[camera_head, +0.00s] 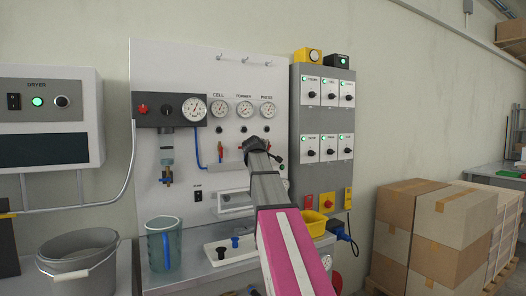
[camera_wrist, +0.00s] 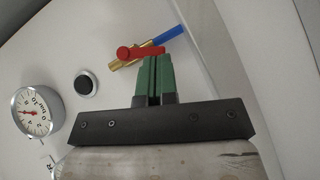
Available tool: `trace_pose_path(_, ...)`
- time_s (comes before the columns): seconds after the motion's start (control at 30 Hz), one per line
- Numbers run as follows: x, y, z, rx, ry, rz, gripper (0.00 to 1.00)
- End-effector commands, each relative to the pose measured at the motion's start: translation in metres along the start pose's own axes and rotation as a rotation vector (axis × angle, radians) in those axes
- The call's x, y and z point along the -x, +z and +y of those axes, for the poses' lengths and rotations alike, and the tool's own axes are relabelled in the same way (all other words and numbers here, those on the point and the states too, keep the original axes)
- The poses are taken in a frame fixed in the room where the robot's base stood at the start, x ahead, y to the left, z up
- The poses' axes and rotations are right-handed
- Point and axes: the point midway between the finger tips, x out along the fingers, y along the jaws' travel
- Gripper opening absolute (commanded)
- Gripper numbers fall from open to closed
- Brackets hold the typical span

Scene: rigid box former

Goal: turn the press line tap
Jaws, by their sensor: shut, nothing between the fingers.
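In the wrist view a tap has a red lever (camera_wrist: 141,53), a brass body (camera_wrist: 127,64) and a blue hose (camera_wrist: 170,35) on one side. My gripper (camera_wrist: 153,62) has its green fingers shut together, with the tips close to the lever; I cannot tell whether they touch it. In the head view my gripper (camera_head: 255,146) is at the panel below the gauges, and my arm hides the tap behind it. The PRESS gauge (camera_head: 267,109) is above and right of it. Another tap with a red lever (camera_head: 220,152) shows to its left.
A gauge (camera_wrist: 38,112) and a black knob (camera_wrist: 86,84) are beside the tap in the wrist view. The grey switch cabinet (camera_head: 323,135) stands right of the panel. A blue-green jug (camera_head: 163,245), a grey bucket (camera_head: 78,262) and a yellow bin (camera_head: 313,222) are lower down.

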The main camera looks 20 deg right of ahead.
Motion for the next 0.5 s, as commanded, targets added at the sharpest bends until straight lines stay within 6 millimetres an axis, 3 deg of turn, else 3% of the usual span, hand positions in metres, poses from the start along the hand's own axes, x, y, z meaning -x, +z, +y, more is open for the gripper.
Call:
trace_pose_path(0.17, -0.0030, 0.0035, -0.0041, 0.080, 0.080, 0.000, 0.00)
trace_pose_path(0.5, -0.0084, 0.0080, -0.0073, 0.073, 0.074, -0.001, 0.00)
